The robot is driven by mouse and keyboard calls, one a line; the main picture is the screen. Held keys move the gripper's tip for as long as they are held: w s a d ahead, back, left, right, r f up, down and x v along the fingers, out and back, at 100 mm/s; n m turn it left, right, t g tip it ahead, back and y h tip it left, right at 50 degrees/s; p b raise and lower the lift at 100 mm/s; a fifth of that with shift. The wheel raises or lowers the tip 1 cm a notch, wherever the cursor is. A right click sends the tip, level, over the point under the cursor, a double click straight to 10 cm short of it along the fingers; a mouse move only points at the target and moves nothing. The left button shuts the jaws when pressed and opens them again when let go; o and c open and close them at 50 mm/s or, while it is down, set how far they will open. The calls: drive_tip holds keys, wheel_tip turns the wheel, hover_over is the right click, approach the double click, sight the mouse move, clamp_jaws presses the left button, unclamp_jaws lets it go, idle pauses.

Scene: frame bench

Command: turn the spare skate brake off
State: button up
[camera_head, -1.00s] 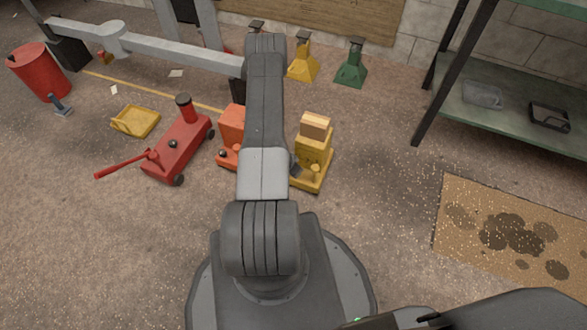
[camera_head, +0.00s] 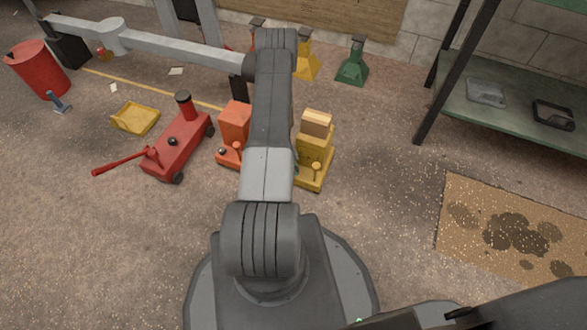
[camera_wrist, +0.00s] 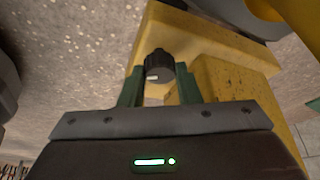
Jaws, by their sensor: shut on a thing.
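A yellow skate (camera_head: 313,155) with a wooden block (camera_head: 316,123) on top stands just right of my arm in the head view. Its yellow body (camera_wrist: 225,85) fills the upper right of the wrist view. A dark ribbed knob (camera_wrist: 159,62) with a small pale mark sits against it. My gripper (camera_wrist: 159,80) has its two green fingers on either side of the knob and is shut on it. In the head view my arm hides most of the gripper. An orange skate (camera_head: 235,122) stands left of the arm, partly covered. Nothing visible labels either skate as the spare.
A red trolley jack (camera_head: 175,148) with a long handle and a yellow tray (camera_head: 135,119) are on the left. Yellow (camera_head: 307,62) and green (camera_head: 352,68) stands are at the back. A shelf (camera_head: 500,115) and stained cardboard (camera_head: 470,210) are on the right. Front-left floor is clear.

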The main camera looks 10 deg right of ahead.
drive_tip(key=shift+m, duration=0.4)
drive_tip(key=o, duration=1)
drive_tip(key=p+v, duration=0.4)
drive_tip(key=v, duration=0.9)
drive_tip(key=shift+w+a+r, duration=0.1)
drive_tip(key=shift+w+r, duration=0.1)
drive_tip(key=shift+r, duration=0.2)
